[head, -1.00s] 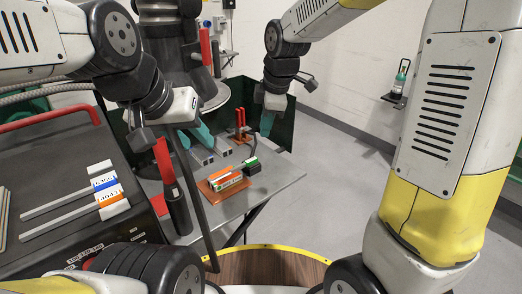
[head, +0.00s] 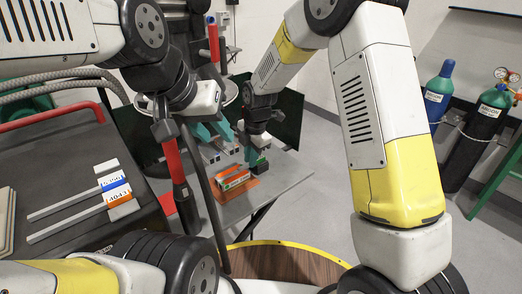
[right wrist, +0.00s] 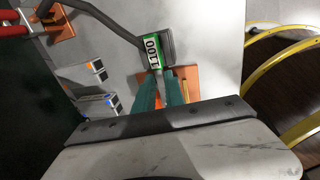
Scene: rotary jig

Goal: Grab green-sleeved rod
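The green sleeve (right wrist: 152,52), marked 1100, shows in the right wrist view against a black block (right wrist: 170,47). In the head view the black block with green on it (head: 260,166) sits on the grey table. My right gripper (right wrist: 159,77) has its teal fingers a narrow gap apart at the sleeve's near end. Green shows between them; contact is unclear. In the head view my right gripper (head: 246,153) is low over the table beside the block. My left gripper (head: 208,131) hangs higher, to the left, with teal fingers apart and seemingly empty.
Blue-sleeved (head: 112,182) and orange-sleeved (head: 116,197) rods lie on the dark machine (head: 60,145) at left. A red-handled torch (head: 175,162) stands beside it. Gas cylinders (head: 484,130) stand far right.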

